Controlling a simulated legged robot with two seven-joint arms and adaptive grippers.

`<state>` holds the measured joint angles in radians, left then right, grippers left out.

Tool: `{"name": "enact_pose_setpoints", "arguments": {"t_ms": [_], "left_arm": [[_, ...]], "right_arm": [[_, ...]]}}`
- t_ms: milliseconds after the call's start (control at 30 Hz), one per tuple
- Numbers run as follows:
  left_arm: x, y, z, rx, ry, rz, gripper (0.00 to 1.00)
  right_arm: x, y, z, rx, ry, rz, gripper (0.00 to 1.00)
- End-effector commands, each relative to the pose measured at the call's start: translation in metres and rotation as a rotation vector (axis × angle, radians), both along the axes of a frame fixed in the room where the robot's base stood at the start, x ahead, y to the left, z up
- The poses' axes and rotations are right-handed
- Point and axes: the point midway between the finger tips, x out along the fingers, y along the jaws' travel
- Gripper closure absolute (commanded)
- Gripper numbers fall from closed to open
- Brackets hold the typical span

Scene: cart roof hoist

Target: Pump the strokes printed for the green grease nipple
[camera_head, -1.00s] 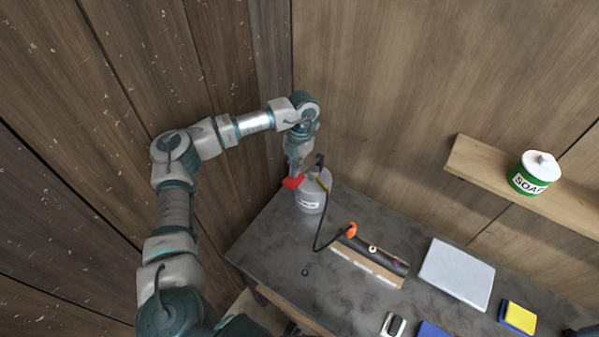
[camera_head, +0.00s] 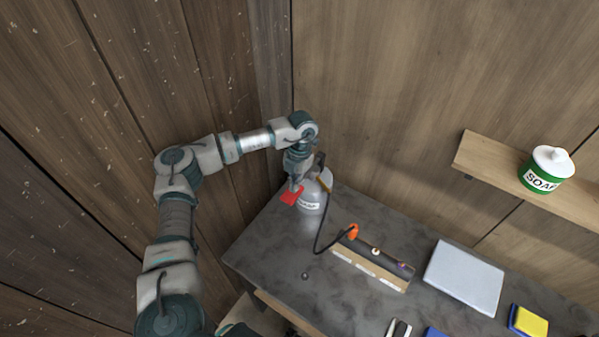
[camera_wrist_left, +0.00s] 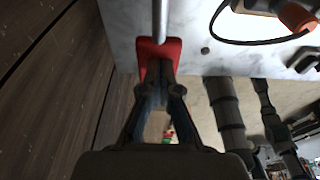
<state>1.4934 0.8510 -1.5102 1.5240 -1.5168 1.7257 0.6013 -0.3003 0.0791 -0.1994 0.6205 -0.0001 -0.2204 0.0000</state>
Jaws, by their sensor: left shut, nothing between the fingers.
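A grey grease pump canister (camera_head: 313,190) with a white label stands at the back left corner of the table. Its red lever pad (camera_head: 291,197) sticks out at its left side, low beside the canister. My left gripper (camera_head: 295,184) is shut and empty, with its fingertips over the red pad. In the left wrist view the shut fingertips (camera_wrist_left: 158,68) lie against the red pad (camera_wrist_left: 158,47). A black hose runs from the pump to an orange coupler (camera_head: 352,231) at the left end of the nipple block (camera_head: 368,268). A pale nipple (camera_head: 376,251) and a purplish one (camera_head: 402,265) show; the block's print is unreadable. My right gripper is out of view.
A light grey panel (camera_head: 464,277) lies right of the block, with a yellow and blue pad (camera_head: 529,321) beyond it. A small dark round thing (camera_head: 305,276) lies near the table's front edge. A wall shelf (camera_head: 495,171) carries a soap jar (camera_head: 546,168).

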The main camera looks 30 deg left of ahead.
Motion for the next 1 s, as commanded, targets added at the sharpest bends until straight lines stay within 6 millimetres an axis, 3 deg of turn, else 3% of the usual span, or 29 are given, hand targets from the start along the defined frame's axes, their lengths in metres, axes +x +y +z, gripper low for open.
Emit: {"name": "enact_pose_setpoints", "arguments": {"t_ms": [167, 700, 1000], "left_arm": [[0.000, 0.000, 0.011, 0.000, -0.001, 0.000, 1.00], [0.000, 0.002, 0.085, 0.000, -0.001, 0.000, 1.00], [0.000, 0.002, 0.085, 0.001, 0.001, 0.000, 1.00]], "right_arm": [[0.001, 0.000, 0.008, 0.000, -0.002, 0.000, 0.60], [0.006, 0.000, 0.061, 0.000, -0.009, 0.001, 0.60], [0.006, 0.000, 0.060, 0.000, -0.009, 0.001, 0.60]]}}
